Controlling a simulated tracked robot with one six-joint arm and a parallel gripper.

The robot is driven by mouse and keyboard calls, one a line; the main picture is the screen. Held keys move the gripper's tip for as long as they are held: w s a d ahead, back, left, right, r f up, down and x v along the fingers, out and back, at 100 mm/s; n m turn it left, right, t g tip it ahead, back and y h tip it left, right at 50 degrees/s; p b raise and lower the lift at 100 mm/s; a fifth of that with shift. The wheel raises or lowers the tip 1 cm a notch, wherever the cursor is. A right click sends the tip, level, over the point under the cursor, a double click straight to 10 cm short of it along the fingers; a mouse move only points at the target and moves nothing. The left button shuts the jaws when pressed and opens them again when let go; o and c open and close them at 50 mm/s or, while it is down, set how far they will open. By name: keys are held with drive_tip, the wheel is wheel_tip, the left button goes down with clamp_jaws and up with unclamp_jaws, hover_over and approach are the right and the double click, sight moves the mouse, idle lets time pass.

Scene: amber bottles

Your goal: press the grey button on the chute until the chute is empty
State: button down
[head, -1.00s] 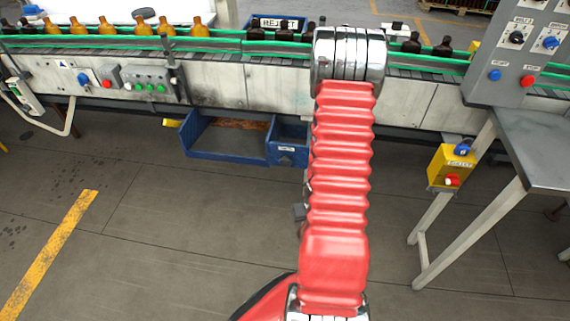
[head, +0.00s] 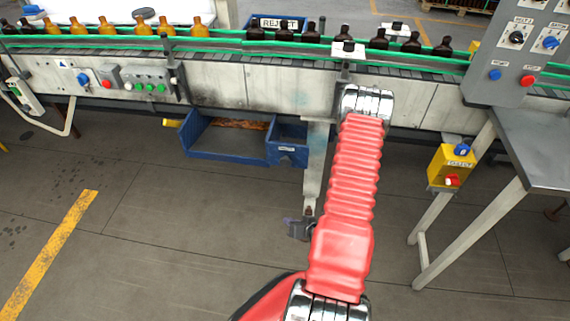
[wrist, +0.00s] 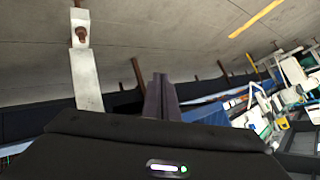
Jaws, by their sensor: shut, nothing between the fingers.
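My gripper (head: 298,228) shows as a small dark shape left of my red arm in the head view, low in front of the conveyor and near the foot of a pale conveyor leg. In the wrist view its dark fingers (wrist: 161,96) are together, with nothing between them. I cannot make out a chute or a grey button in either view. My arm covers part of the area in front of the conveyor.
The conveyor (head: 230,85) carries amber bottles (head: 107,27) at left and dark bottles (head: 379,39) at right. Blue bins (head: 225,140) sit below it. A yellow box (head: 450,165) and a grey table (head: 540,150) stand at right. The pale leg (wrist: 85,75) is close in the wrist view.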

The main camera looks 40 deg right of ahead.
sight(283, 163)
drive_tip(key=w+d+r+m+t+h, duration=0.1)
drive_tip(key=w+r+t, duration=0.4)
drive_tip(key=r, duration=0.6)
drive_tip(key=shift+w+d+r+t, duration=0.2)
drive_tip(key=shift+r+t, duration=0.15)
drive_tip(key=shift+t, duration=0.15)
drive_tip(key=w+d, duration=0.5)
drive_tip(key=d, duration=0.2)
drive_tip(key=shift+w, duration=0.2)
drive_tip(key=shift+w+d, duration=0.8)
drive_tip(key=shift+d, duration=0.2)
idle(3.4)
drive_tip(key=shift+s+a, duration=0.85)
drive_tip(key=shift+a, duration=0.2)
